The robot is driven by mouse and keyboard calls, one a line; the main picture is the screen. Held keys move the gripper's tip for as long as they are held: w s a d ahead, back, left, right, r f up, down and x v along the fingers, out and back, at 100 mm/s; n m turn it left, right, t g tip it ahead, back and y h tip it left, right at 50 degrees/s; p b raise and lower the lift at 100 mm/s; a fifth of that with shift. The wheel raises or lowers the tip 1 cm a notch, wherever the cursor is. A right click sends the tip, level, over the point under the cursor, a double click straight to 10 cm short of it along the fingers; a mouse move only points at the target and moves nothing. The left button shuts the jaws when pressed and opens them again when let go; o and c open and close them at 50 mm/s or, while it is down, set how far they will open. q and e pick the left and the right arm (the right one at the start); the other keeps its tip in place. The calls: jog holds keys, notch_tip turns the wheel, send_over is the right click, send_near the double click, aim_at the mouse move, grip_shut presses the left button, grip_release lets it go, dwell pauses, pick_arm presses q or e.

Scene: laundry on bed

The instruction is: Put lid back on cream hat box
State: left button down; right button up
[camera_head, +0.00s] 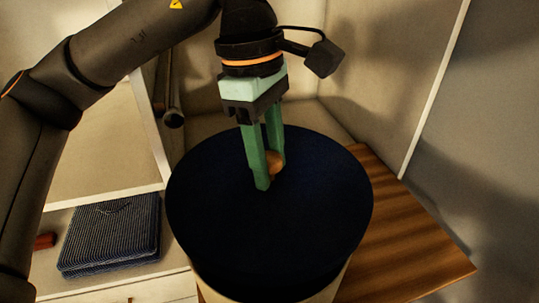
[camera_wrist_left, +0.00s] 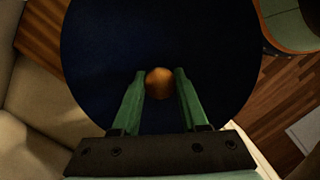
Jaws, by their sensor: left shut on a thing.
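A round, dark blue lid (camera_head: 225,225) with a small wooden knob (camera_head: 275,162) fills the middle of the head view. It lies over the cream hat box (camera_head: 332,291), of which only a strip of wall shows below the lid's rim. Whether the lid is seated or held slightly above the box I cannot tell. My left gripper (camera_head: 269,172) points down with its green fingers shut on the knob. In the left wrist view the knob (camera_wrist_left: 159,83) sits between the fingers, with the lid (camera_wrist_left: 105,60) behind. My right gripper is not in view.
A wooden surface (camera_head: 415,255) extends to the right of the box and is bare there. A folded dark striped cloth (camera_head: 110,235) lies at left, near a small reddish thing (camera_head: 45,241). A round green-topped thing (camera_wrist_left: 288,22) shows in the left wrist view.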

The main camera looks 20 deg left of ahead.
pick_arm(q)
jog(key=shift+s+f+b, duration=0.2)
jog(key=shift+f+b, duration=0.55)
jog(key=shift+f, duration=0.15)
jog(key=shift+w+f+b, duration=0.1)
jog(key=shift+f+b, duration=1.65)
jog(key=shift+f, duration=0.5)
jog(key=shift+f+b, duration=0.2)
jog(key=shift+b, duration=0.2)
grip_release()
dwell(0.6)
jog(key=shift+r, duration=0.1)
